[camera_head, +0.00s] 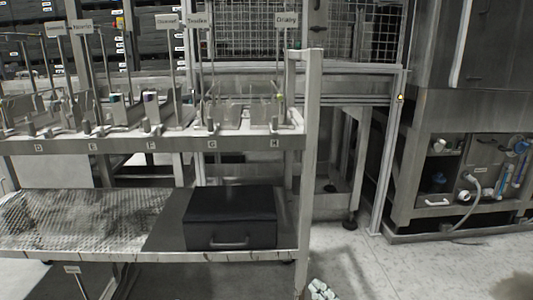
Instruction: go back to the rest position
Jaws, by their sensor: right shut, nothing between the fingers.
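My right gripper (321,289) shows only in part at the bottom edge of the head view, right of the rack's front post. Its pale fingers are together and hold nothing; they are small in the picture. It appears over the floor, apart from the rack. My left gripper is not in view.
A metal rack (150,143) with lettered positions stands at left, with a black case (230,218) on its lower shelf. A steel machine (465,170) with pipes and hoses is at right. Grey floor (400,265) between them is clear.

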